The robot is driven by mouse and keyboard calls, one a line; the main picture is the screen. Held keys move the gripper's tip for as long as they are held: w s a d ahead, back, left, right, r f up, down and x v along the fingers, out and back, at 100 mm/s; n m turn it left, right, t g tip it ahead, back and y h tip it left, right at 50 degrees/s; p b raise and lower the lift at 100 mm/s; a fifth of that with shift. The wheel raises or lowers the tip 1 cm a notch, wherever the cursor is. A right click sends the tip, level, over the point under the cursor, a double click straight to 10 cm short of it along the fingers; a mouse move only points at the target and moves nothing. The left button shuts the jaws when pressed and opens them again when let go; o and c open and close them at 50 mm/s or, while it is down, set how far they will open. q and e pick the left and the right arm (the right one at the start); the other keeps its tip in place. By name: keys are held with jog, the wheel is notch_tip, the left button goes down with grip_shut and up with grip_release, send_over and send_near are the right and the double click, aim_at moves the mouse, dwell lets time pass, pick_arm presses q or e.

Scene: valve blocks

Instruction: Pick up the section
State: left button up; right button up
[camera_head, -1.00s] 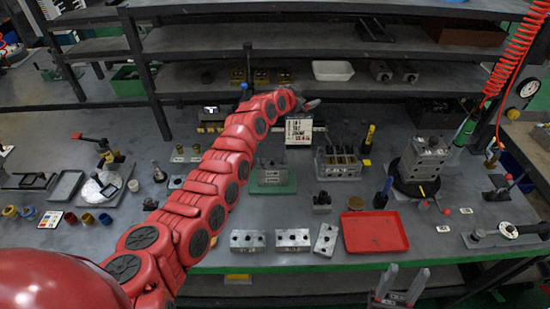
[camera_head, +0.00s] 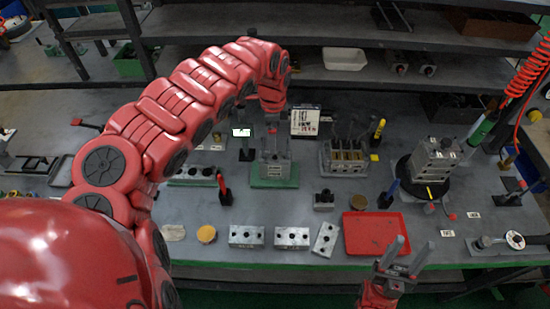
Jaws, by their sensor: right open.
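Three metal valve sections lie near the front edge: the left one (camera_head: 246,236) and the middle one (camera_head: 292,237) sit square, and the right one (camera_head: 325,239) is tilted. A metal block (camera_head: 274,160) stands on a green base (camera_head: 272,183) mid-table. My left arm arches in from the left and its end points down just above or behind that block. My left gripper (camera_head: 272,130) is small and mostly hidden there, so its jaws are unclear. My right gripper (camera_head: 411,246) is open and empty at the table's front edge, right of the sections and in front of the red tray.
The red tray (camera_head: 376,233) is empty. A slotted metal fixture (camera_head: 345,157) stands behind it. A tall valve stack (camera_head: 432,162) stands on a black turntable at the right. Shelves with a white bin (camera_head: 344,58) run along the back.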

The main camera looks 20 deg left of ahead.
pick_arm(q)
jog(key=p, duration=0.1)
send_over(272, 157)
jog(key=f, duration=0.3)
jog(key=d+f, duration=0.1)
jog(key=f, duration=0.1)
jog(key=shift+s, duration=0.25)
jog(key=shift+a+f, duration=0.2)
jog(key=shift+f, duration=0.3)
jog(key=shift+d+f+p, duration=0.1)
jog(key=shift+f+p, duration=0.3)
jog(key=shift+p, duration=0.05)
jog(key=f, duration=0.2)
jog(key=f+p, duration=0.1)
jog(key=shift+w+a+f, duration=0.15)
jog(key=shift+a+f, duration=0.05)
jog(key=shift+f, duration=0.2)
jog(key=shift+a+f, duration=0.1)
jog(key=shift+f, duration=0.3)
grip_shut()
